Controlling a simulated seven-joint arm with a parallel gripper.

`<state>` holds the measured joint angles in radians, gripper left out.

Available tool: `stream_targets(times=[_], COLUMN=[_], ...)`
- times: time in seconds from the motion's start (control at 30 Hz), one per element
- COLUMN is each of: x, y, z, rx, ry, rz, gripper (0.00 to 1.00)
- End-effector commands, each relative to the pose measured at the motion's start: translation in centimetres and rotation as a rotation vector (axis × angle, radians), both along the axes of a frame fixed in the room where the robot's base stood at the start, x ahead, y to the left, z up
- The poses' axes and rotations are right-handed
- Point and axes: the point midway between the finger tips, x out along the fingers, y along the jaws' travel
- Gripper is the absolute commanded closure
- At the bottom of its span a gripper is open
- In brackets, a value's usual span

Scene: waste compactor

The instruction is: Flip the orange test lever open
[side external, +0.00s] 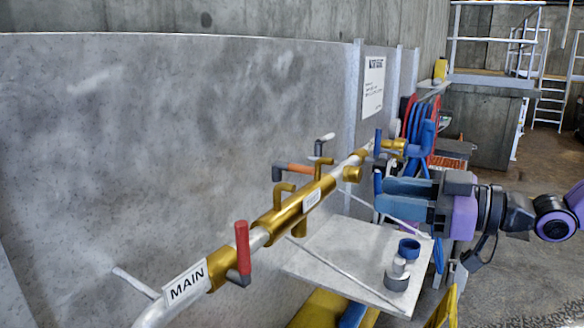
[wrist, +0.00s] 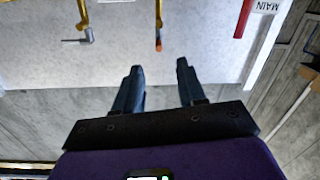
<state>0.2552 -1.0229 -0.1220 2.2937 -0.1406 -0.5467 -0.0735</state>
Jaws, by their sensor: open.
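The orange test lever (side external: 300,168) sticks out sideways from a dark elbow above the brass valve body (side external: 290,212) on the pipe. In the wrist view the orange lever (wrist: 158,44) shows as a small orange end below a brass stem, beyond my fingertips and roughly between them. My gripper (side external: 378,196) has blue fingers and is right of the brass body, apart from the lever. In the wrist view my gripper (wrist: 159,64) is open, with nothing between its fingers.
A red lever (side external: 242,252) stands by the MAIN label (side external: 186,284). A grey-handled lever (side external: 325,138) sits behind the orange one. A pale shelf (side external: 345,250) below holds a blue ring (side external: 409,248) and a grey fitting (side external: 397,276). A concrete wall (side external: 170,140) rises behind the pipe.

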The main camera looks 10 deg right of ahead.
Motion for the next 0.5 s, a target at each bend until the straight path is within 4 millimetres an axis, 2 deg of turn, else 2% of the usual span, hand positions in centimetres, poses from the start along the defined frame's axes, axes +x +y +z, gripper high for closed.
stream_targets(times=[0.1,0.27,0.5], x=[0.5,1.2,3.5], y=[0.3,1.0,3.6], z=[1.0,1.2,1.2], rx=[0.034,0.04,0.039], ry=[-0.04,-0.047,-0.044], rz=[-0.002,-0.003,-0.002], gripper=[0.6,0.6,0.6])
